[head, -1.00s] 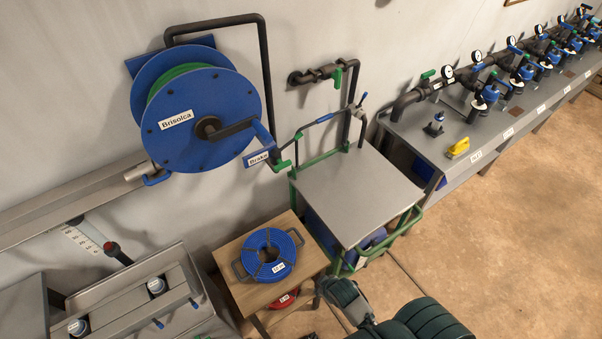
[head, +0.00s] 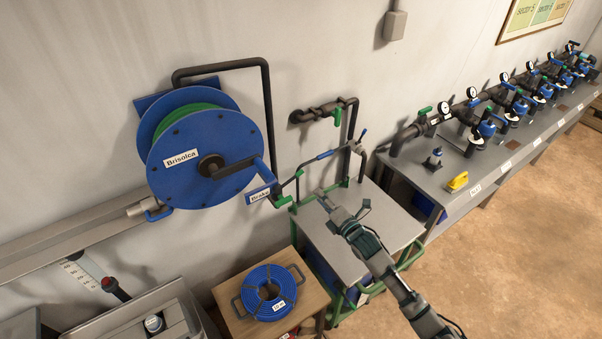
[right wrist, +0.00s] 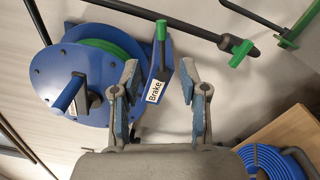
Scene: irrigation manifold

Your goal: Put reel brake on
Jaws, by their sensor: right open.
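The blue reel (head: 205,135) with green hose hangs on the wall and carries a dark crank with a blue grip. Beside it is a blue plate with the white "Brake" label (head: 259,195). The brake lever has a dark stalk and a green grip (right wrist: 161,30); its grip also seems to show in the head view (head: 299,173). My right gripper (head: 322,193) is open and empty, right of the lever. In the right wrist view its fingers (right wrist: 160,76) appear either side of the lever and label, apart from both. My left gripper is not in view.
A dark pipe with a green valve handle (right wrist: 240,50) runs close beside the brake. A green-framed cart (head: 345,232) stands below my right arm. A coiled blue hose (head: 268,292) lies on a wooden table. A manifold bench (head: 455,180) stands at the right.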

